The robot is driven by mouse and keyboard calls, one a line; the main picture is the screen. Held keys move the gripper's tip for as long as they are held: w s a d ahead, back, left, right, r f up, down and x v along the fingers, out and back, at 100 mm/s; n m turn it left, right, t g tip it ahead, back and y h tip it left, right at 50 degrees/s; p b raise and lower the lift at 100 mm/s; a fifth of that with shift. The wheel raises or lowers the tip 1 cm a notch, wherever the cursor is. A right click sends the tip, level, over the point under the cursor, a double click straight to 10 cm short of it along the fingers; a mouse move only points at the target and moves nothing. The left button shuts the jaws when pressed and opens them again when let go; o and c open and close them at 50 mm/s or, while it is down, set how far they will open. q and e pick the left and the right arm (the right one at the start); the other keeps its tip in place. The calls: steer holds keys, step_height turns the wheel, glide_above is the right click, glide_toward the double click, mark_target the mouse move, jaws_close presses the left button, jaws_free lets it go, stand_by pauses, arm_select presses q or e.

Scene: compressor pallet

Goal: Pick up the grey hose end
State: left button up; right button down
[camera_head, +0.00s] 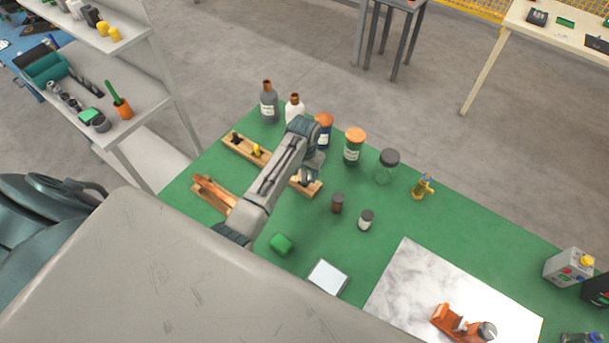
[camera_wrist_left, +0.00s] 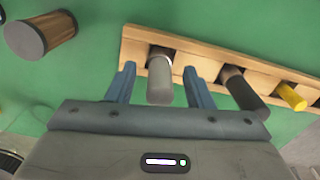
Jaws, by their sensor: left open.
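The grey hose end (camera_wrist_left: 160,82) sits in a slot of the wooden rack (camera_wrist_left: 215,62) in the left wrist view. My left gripper (camera_wrist_left: 160,84) is open, with one finger on each side of the grey hose end and visible gaps to it. In the head view my left gripper (camera_head: 310,172) is over the right end of the wooden rack (camera_head: 237,148), and my arm hides the rack's middle. A dark hose end (camera_wrist_left: 243,88) and a yellow one (camera_wrist_left: 292,97) sit farther along the rack. My right gripper is not in view.
A small brown bottle (camera_head: 337,203) stands close to the right of the rack. Several bottles and jars, including an orange-capped jar (camera_head: 354,146), line the back edge of the green table (camera_head: 330,255). A marble slab (camera_head: 410,287) is at right.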

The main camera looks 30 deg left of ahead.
arm_select(q)
jaws_close()
steer(key=shift+r, duration=0.15)
